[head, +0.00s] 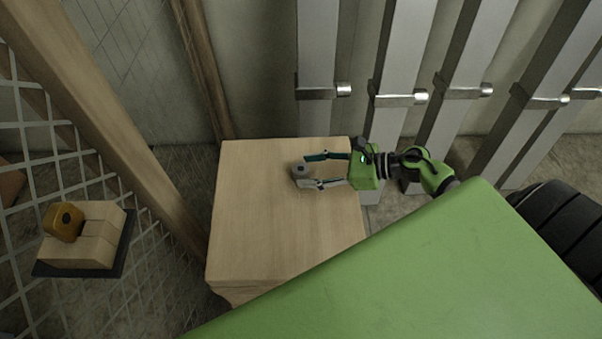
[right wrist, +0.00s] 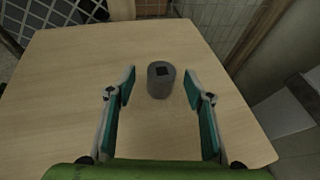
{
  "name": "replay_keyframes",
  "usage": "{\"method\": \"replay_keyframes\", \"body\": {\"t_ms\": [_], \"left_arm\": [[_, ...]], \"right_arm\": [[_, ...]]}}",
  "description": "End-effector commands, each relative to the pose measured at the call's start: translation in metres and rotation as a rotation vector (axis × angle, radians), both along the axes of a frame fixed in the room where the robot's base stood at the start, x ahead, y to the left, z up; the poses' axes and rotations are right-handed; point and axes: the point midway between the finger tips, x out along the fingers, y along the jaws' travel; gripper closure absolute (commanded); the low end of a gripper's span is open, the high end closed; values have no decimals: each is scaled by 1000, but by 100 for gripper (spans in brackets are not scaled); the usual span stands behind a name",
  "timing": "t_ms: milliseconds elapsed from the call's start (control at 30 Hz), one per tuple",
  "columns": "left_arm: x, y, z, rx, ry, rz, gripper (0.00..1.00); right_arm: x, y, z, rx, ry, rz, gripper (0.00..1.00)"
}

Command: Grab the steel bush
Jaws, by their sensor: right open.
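The steel bush (head: 299,170) is a small grey cylinder with a dark square hole in its top. It stands upright on the light wooden table (head: 250,230), toward the far right part of the top. My right gripper (head: 313,171) comes in from the right, open, with its fingertips close to the bush. My left gripper is not in view.
Grey metal posts (head: 400,50) stand behind at the right. The near part of the table top is bare.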

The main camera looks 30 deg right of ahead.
Motion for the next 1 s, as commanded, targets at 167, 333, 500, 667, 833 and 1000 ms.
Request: {"method": "replay_keyframes", "body": {"t_ms": [167,333,500,667,833,1000], "left_arm": [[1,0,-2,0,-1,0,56],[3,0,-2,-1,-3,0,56],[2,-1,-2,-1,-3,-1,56],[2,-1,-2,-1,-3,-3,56],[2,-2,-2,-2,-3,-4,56],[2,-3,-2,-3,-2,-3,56]], "right_arm": [[16,15,-9,1,0,-1,52],[20,19,-12,1,1,-3,52],[19,19,-12,0,1,-3,60],[19,19,-12,0,2,-2,100],[20,19,-11,1,-1,-2,100],[20,19,-10,0,-1,-2,100]]}}
